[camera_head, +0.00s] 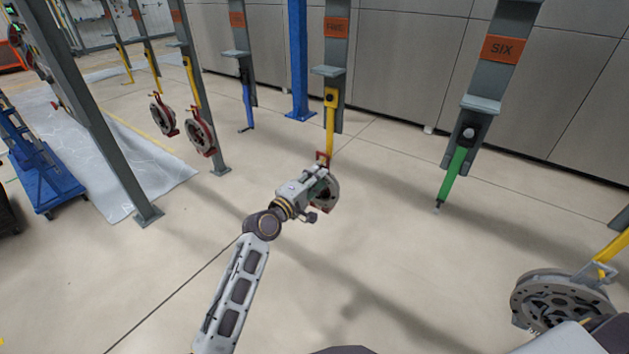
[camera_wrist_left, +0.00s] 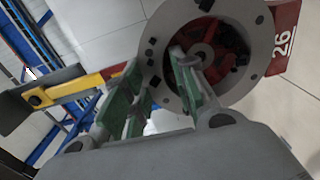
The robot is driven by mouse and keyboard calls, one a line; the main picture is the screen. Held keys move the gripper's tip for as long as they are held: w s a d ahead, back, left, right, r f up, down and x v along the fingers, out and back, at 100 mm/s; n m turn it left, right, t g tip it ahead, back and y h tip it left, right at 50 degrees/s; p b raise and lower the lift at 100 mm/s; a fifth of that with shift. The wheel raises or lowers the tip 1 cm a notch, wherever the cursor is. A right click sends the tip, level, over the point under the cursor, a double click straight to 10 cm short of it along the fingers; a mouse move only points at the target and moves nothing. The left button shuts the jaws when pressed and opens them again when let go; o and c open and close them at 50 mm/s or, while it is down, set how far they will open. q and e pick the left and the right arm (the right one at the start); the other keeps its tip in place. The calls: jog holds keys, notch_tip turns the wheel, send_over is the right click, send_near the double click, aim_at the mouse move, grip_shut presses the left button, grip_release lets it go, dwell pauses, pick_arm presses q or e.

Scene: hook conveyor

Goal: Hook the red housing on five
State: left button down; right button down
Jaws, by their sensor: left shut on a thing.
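The red housing (camera_head: 327,192) is a round grey ring with red parts and a red bracket on top. In the left wrist view the ring (camera_wrist_left: 174,85) fills the upper middle, with a red tag marked 26 (camera_wrist_left: 284,42) beside it. My left gripper (camera_head: 312,188) is shut on the housing, its green-padded fingers (camera_wrist_left: 165,95) at the ring. The yellow hook (camera_head: 330,128) hangs below the orange sign five (camera_head: 336,26). The housing's red bracket is at the hook's lower end; I cannot tell whether it is hooked. My right gripper is out of view.
A green hook hangs under sign six (camera_head: 504,49) to the right, empty. A large grey round part (camera_head: 553,298) hangs from a yellow hook at lower right. Two red-and-grey housings (camera_head: 200,137) hang at left. A blue cart (camera_head: 45,178) stands far left. Open floor lies between.

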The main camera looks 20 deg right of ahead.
pick_arm(q)
jog(key=shift+w+d+f, duration=0.1)
jog(key=shift+w+d, duration=0.1)
jog(key=shift+d, duration=0.05)
dwell(0.6)
jog(key=c, duration=1.1)
grip_release()
jog(key=shift+s, duration=0.1)
jog(key=shift+v, duration=6)
jog(key=shift+f+m, duration=0.15)
jog(key=shift+m, duration=0.15)
